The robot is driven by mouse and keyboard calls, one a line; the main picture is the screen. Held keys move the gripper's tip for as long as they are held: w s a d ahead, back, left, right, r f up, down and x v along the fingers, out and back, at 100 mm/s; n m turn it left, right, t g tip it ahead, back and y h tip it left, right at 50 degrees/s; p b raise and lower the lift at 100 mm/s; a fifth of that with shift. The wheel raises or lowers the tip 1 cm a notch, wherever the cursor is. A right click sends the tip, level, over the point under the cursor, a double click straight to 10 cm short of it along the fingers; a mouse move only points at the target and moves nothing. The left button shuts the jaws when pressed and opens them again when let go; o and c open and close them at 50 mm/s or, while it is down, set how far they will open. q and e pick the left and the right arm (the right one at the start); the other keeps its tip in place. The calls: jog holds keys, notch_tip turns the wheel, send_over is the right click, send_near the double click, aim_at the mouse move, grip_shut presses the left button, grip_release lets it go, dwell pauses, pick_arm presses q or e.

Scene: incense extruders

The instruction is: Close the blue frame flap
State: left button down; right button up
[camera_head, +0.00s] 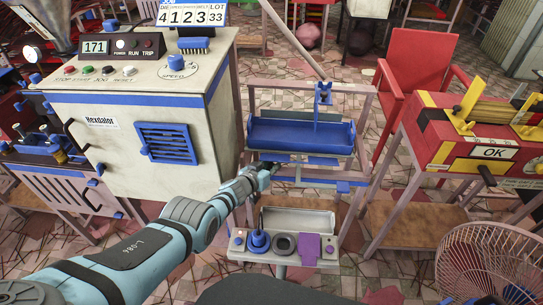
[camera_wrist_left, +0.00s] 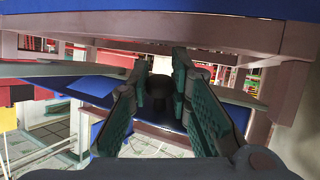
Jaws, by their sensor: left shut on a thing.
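A grey metal frame (camera_head: 368,125) stands right of the white machine and carries a blue trough (camera_head: 300,135). A blue flap (camera_head: 290,158) lies low in the frame, just under the trough, and looks about level; its exact angle is hard to tell. My left gripper (camera_head: 268,167) reaches in from the left at the flap's near left side. In the left wrist view, its two green fingers (camera_wrist_left: 160,90) are closed around a dark round knob (camera_wrist_left: 157,80), with blue panel (camera_wrist_left: 98,84) behind. My right gripper is out of view.
The white machine (camera_head: 110,95) stands close on the left. A small tray table (camera_head: 285,262) with a blue stamp-like piece and a purple cloth is in front. A red chair (camera_head: 415,70), a red-yellow machine (camera_head: 455,150) and a fan (camera_head: 490,262) are right.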

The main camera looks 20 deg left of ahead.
pick_arm(q)
jog(key=shift+r+g+p, duration=0.55)
jog(key=shift+g, duration=0.35)
jog(key=shift+n, duration=0.3)
jog(key=c, duration=1.5)
grip_release()
jog(key=p+v, duration=0.8)
jog(key=p, duration=0.4)
jog(key=shift+s+r, duration=0.1)
jog(key=shift+s, duration=0.25)
